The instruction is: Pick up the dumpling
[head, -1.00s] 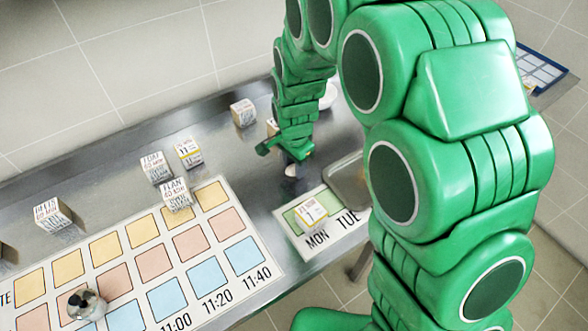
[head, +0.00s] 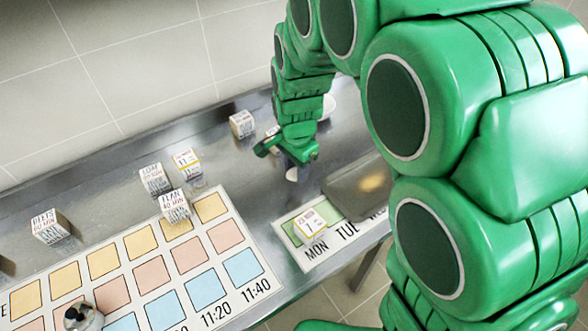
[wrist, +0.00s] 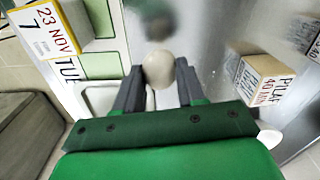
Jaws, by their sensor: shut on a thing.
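The dumpling (wrist: 158,70) is a pale, smooth, rounded lump between the two grey fingers of my gripper (wrist: 159,82) in the wrist view. The fingers press on it from both sides. In the head view the dumpling (head: 292,174) shows as a small whitish shape just below my gripper (head: 293,163), over the steel counter. My green wrist hides part of it there. I cannot tell whether it touches the counter.
A calendar block (head: 310,223) stands on the day board (head: 290,233). Lettered blocks, including one marked PLAN (head: 174,206), stand left on the counter. A grey tray (head: 350,190) lies to the right.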

